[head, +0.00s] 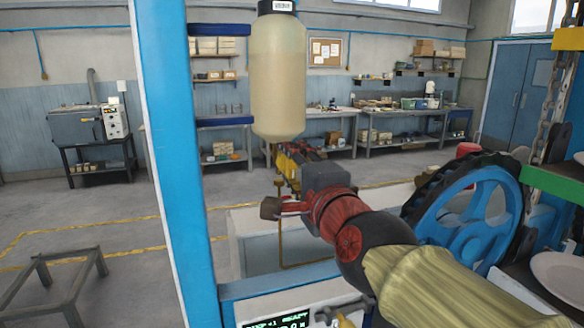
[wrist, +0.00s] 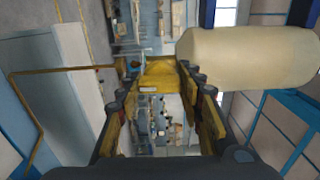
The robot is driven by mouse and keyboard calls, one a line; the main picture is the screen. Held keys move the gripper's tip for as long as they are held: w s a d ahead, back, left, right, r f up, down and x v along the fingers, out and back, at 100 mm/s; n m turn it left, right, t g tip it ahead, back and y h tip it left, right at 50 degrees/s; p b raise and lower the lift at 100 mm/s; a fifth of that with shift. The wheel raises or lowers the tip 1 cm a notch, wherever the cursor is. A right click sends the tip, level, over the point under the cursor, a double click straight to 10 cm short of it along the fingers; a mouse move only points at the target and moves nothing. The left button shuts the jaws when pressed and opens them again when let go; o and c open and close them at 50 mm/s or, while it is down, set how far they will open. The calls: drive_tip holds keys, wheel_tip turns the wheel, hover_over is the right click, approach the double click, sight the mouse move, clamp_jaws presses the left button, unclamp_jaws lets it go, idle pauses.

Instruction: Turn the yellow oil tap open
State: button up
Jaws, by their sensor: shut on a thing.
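A large cream oil bottle (head: 278,80) hangs upside down on the blue post in the head view, and fills the upper right of the wrist view (wrist: 245,58). My gripper (head: 283,162) reaches in just below the bottle's bottom end. In the wrist view the yellow tap (wrist: 160,76) sits between my fingertips (wrist: 163,82), and my gripper is shut on it. In the head view the tap is mostly hidden by my fingers, so its turn angle cannot be told. A thin brass pipe (wrist: 65,70) runs from the tap; it hangs downward in the head view (head: 281,235).
The blue post (head: 170,150) stands left of the bottle. A blue spoked wheel (head: 472,212) and a chain (head: 547,110) are close at the right. A panel with a green display (head: 277,322) is below. Open floor lies to the left, with a low metal frame (head: 60,285).

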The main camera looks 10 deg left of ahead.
drive_tip(key=o, duration=1.2)
drive_tip(key=shift+c, duration=0.2)
drive_tip(key=v, duration=1.2)
drive_tip(key=shift+f, duration=0.1)
